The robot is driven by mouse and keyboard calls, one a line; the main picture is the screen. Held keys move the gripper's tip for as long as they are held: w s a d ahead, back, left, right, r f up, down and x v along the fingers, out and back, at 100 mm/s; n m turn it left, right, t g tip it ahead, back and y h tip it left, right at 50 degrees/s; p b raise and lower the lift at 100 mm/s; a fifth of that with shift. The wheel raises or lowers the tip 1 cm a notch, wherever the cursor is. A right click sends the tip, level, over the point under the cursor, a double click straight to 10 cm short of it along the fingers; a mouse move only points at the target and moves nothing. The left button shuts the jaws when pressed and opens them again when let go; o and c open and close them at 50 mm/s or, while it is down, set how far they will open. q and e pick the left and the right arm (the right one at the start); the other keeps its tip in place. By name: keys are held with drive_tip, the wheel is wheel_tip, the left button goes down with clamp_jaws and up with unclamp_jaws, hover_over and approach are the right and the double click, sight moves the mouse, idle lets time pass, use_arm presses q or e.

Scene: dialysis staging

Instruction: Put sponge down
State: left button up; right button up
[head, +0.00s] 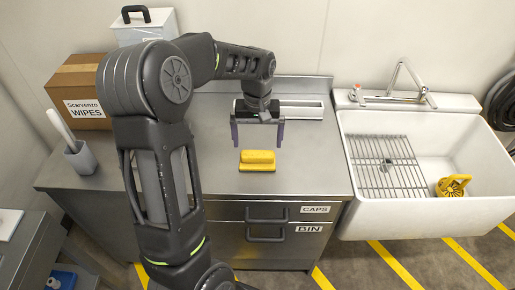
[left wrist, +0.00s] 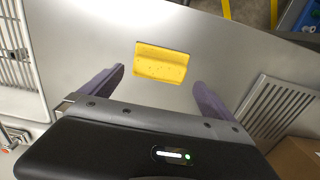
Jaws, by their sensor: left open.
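The yellow sponge (head: 257,160) lies on the steel counter (head: 215,140), near its front half and above the drawers. My left gripper (head: 257,146) is open, with its two purple fingers spread wider than the sponge. In the head view the fingers are just behind the sponge. In the left wrist view the sponge (left wrist: 161,63) lies on the bare counter beyond the fingertips, apart from both fingers (left wrist: 157,78). Nothing is between the fingers. My right gripper is not in view.
A white sink (head: 440,205) with a wire rack (head: 387,165) and a yellow object (head: 453,186) stands at the right. A wipes box (head: 78,90) and a grey cup (head: 80,158) are on the counter's left. A grate (head: 300,109) lies at the back. The counter around the sponge is clear.

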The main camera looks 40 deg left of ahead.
sight(257, 153)
use_arm(q)
wheel_tip(257, 153, up, 7)
idle(0.8)
